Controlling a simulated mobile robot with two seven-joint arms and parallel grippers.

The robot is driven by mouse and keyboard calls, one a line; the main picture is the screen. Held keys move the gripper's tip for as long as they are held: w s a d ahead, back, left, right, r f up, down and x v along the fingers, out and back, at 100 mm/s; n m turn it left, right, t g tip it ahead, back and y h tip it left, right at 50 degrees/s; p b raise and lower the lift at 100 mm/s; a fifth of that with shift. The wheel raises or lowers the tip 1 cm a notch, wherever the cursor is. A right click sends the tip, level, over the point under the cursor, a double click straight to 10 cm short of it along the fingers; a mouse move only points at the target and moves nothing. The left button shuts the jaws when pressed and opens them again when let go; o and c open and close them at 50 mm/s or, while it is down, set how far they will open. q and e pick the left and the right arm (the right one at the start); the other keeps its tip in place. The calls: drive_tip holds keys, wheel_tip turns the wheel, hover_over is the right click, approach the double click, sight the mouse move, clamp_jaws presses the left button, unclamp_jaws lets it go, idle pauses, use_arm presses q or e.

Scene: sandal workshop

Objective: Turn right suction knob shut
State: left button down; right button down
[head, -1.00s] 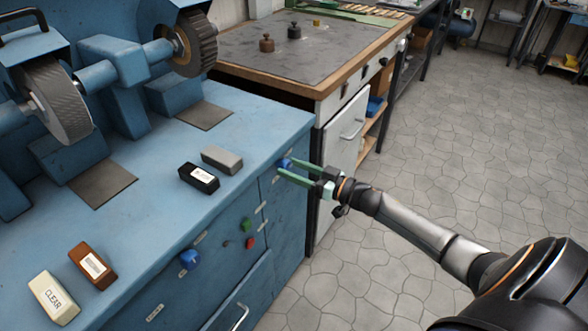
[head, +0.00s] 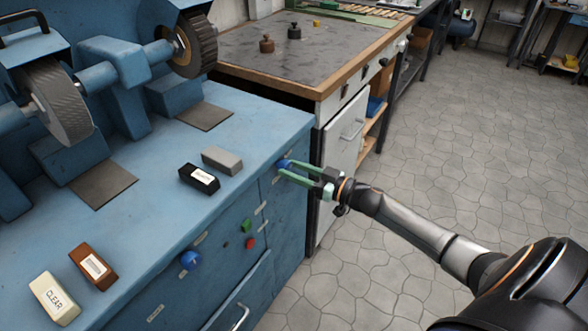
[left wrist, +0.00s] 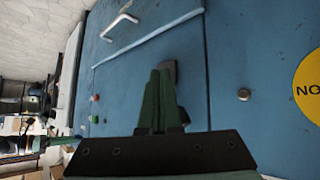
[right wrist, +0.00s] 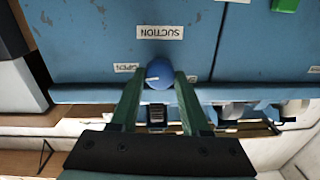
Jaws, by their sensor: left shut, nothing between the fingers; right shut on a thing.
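The right suction knob (head: 284,164) is blue and sits on the front of the blue machine cabinet, near its right corner. In the right wrist view the knob (right wrist: 159,75) sits between labels reading SUCTION and OPEN, with a pale line on its face. My right gripper (head: 288,170) has its green fingers closed on the knob; in the right wrist view one finger lies on each side of it. My left gripper (left wrist: 159,78) shows only in the left wrist view, its green fingers together and empty, in front of the cabinet face.
A second blue knob (head: 190,259), a green button (head: 246,226) and a red button (head: 250,243) are on the same cabinet front. Several labelled blocks, such as the black one (head: 199,178), lie on top. Open tiled floor (head: 400,130) lies to the right.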

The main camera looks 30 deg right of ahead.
drive_tip(key=shift+n+p, duration=0.3)
drive_tip(key=shift+n, duration=0.9)
drive_tip(key=n, duration=0.2)
drive_tip(key=shift+n, duration=0.3)
drive_tip(key=n, duration=0.4)
drive_tip(key=shift+p, duration=0.35)
drive_tip(key=n+b, duration=0.1)
drive_tip(key=n, duration=0.5)
drive_tip(key=shift+a+h, duration=0.1)
drive_tip(key=shift+h, duration=0.3)
drive_tip(key=shift+n, duration=0.8)
drive_tip(key=shift+c, duration=1.9)
unclamp_jaws()
drive_tip(key=shift+s, duration=0.2)
